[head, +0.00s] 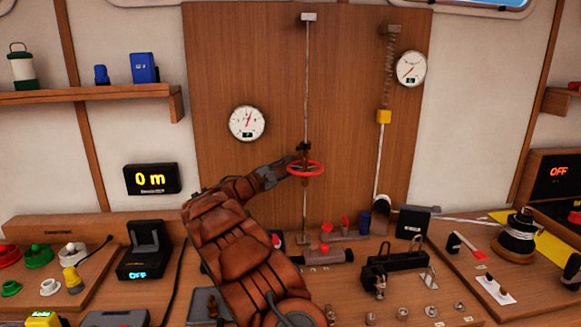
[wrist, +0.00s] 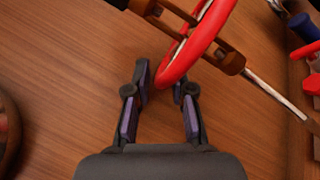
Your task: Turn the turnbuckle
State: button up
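The turnbuckle is a brown metal body on a thin vertical line against the wooden panel, with a red ring wheel (head: 306,168) around it. In the wrist view the red ring (wrist: 204,42) crosses the top, with the brown turnbuckle body (wrist: 229,62) and a bright rod running through it. My gripper (head: 279,172) reaches in from the left, close to the ring's left side. In the wrist view my gripper (wrist: 162,82) has its two fingers apart, with the ring's lower edge at or just beyond the tips. I cannot tell whether they touch it.
Below, the bench carries a black clamp-like fixture (head: 395,262) and small parts. The panel around the ring is mostly clear.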

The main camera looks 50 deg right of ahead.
jog(key=o, duration=0.3)
jog(key=shift+a+r, duration=0.2)
jog(key=shift+s+d+f, duration=0.1)
jog(key=shift+f, duration=0.1)
jog(key=v, duration=1.2)
